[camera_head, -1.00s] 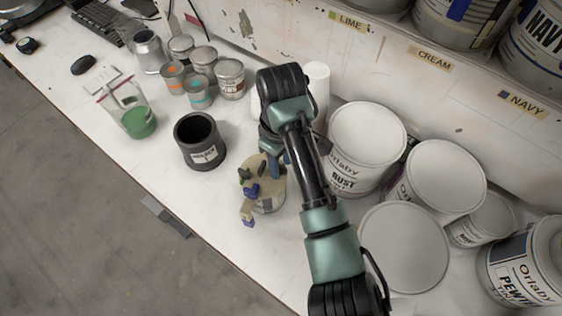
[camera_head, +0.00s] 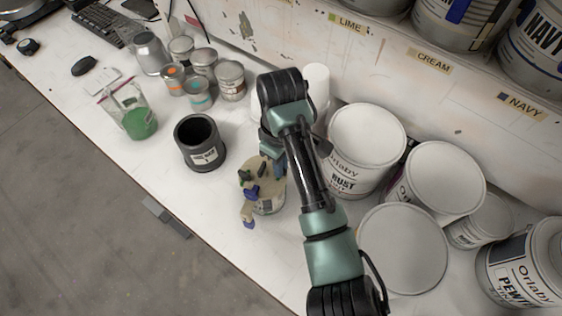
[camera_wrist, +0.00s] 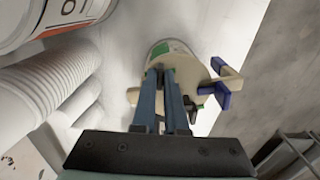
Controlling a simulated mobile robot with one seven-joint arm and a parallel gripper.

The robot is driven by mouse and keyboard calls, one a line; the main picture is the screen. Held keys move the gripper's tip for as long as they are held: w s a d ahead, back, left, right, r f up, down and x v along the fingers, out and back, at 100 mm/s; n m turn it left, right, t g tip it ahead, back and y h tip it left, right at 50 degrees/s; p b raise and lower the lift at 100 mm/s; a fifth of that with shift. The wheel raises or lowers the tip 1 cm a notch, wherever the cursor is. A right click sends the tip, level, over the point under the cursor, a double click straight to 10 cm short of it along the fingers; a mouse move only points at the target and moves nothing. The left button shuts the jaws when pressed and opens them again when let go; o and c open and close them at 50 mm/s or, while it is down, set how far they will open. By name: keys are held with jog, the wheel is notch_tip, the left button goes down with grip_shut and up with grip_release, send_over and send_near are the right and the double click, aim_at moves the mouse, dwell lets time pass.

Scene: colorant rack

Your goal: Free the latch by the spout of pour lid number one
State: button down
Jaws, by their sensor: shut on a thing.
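The pour lid (camera_head: 263,173) is a beige disc on a small pale can (camera_head: 270,203) near the bench's front edge. A beige spout with a blue end (camera_head: 248,218) sticks out at its front. A blue piece (camera_head: 251,193) sits by the spout, and a green piece (camera_head: 244,177) stands on the lid. In the wrist view, the lid (camera_wrist: 188,72) shows behind my gripper (camera_wrist: 166,78), with blue pieces (camera_wrist: 219,94) on the right. My gripper's blue fingers are close together on a part of the lid; a little green shows between them, but the gripped part is mostly hidden.
A black pot (camera_head: 200,145) stands left of the lid. Large white cans (camera_head: 365,140) crowd the right. White cups (camera_head: 317,80) stand behind my arm.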

jog(key=shift+n, duration=0.9)
jog(key=c, duration=0.9)
grip_release()
jog(key=shift+c, duration=0.2)
notch_tip(320, 180, up, 13)
jog(key=p, duration=0.5)
